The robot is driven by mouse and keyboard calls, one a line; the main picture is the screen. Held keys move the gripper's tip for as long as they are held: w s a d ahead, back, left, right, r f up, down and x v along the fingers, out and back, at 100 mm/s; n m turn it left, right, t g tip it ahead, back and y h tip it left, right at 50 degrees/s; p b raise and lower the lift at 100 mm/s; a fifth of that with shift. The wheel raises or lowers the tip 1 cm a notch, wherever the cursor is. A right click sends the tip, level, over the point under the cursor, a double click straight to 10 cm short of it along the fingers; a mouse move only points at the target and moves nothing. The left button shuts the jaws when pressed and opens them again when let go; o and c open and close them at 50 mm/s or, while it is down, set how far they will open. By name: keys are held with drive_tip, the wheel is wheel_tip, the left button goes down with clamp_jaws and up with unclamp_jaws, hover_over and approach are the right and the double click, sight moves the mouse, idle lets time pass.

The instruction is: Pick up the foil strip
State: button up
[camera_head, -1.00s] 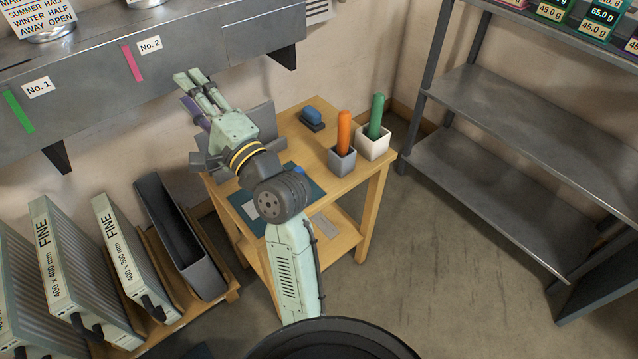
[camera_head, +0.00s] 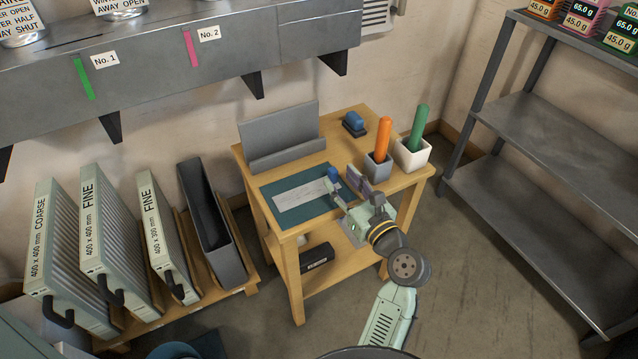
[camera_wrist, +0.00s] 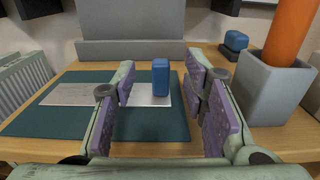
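A pale, flat strip (camera_head: 300,194), apparently the foil strip, lies on a teal mat (camera_head: 268,188) on the small wooden table. It also shows in the wrist view (camera_wrist: 75,95), its right part running behind my left finger. A small upright blue block (camera_wrist: 160,78) stands at the strip's right end; the head view shows it too (camera_head: 333,173). My gripper (camera_head: 355,188) is over the right side of the mat, its fingers pointing toward the table's back. In the wrist view, my gripper (camera_wrist: 163,88) is open, its purple pads wide apart. The block appears between them, farther off; nothing is held.
A grey angled stand (camera_head: 280,135) is behind the mat. Pots with an orange handle (camera_head: 383,140) and a green handle (camera_head: 418,130) stand to the right. A blue-topped block (camera_head: 354,124) sits at the back. A dark box (camera_head: 317,257) is on the lower shelf.

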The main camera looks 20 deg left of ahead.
sight(336, 173)
drive_tip(key=x, duration=0.4)
drive_tip(key=shift+w+a+f+p, duration=0.15)
drive_tip(key=shift+w+a+p, duration=0.1)
drive_tip(key=shift+w+p, duration=0.05)
clamp_jaws()
